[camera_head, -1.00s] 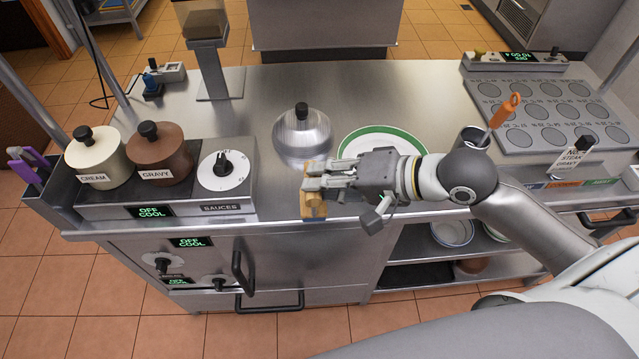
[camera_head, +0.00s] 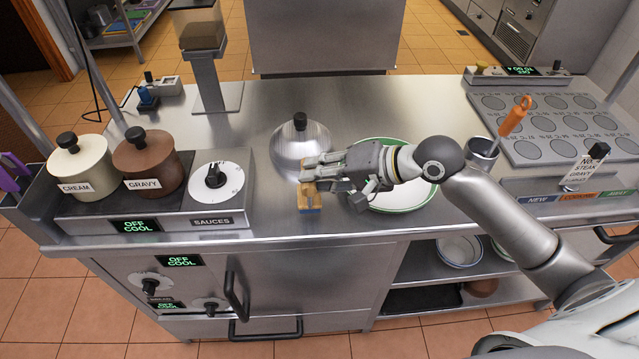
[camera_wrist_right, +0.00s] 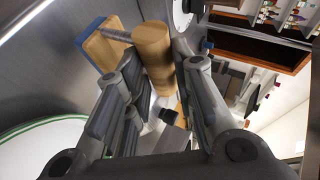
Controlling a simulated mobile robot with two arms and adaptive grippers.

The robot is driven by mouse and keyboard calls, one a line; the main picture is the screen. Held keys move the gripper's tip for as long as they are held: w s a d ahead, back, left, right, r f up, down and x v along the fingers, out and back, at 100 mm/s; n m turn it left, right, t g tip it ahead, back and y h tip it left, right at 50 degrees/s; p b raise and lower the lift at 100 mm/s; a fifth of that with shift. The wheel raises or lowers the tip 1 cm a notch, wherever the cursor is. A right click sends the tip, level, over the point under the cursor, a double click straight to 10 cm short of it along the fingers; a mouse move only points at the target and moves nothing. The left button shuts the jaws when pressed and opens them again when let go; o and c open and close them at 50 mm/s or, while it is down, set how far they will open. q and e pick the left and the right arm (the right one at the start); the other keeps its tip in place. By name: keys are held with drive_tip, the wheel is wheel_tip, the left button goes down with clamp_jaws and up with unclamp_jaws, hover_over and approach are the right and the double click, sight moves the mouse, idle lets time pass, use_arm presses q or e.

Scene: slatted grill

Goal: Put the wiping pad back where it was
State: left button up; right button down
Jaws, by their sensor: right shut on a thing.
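The wiping pad (camera_head: 310,203) is a small wooden block with a blue underside and a round wooden handle. It is at the front of the steel counter, just in front of the domed lid. I cannot tell whether its underside touches the counter. My right gripper (camera_head: 312,173) reaches in from the right and is shut on the pad's handle. In the right wrist view the pad's handle (camera_wrist_right: 153,48) shows between the fingers, with the blue edge beyond. My left gripper is out of view.
The steel domed lid (camera_head: 301,148) stands right behind the gripper. A green-rimmed plate (camera_head: 410,205) lies under my right forearm. The sauce warmer (camera_head: 215,226) with cream and gravy pots is on the left. A steel container with an orange-handled tool (camera_head: 513,118) and a hotplate are on the right.

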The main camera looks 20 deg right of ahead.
sight(319, 197)
drive_tip(key=shift+w+f, duration=0.2)
drive_tip(key=shift+f, duration=0.1)
drive_tip(key=shift+d+f+p, duration=0.1)
drive_tip(key=shift+f+p, duration=0.2)
drive_tip(key=shift+f, duration=1.35)
drive_tip(key=c, duration=1.2)
unclamp_jaws()
drive_tip(key=shift+f, duration=0.1)
drive_tip(key=b+v, duration=0.1)
drive_tip(key=v, duration=1.1)
drive_tip(key=shift+b, duration=0.4)
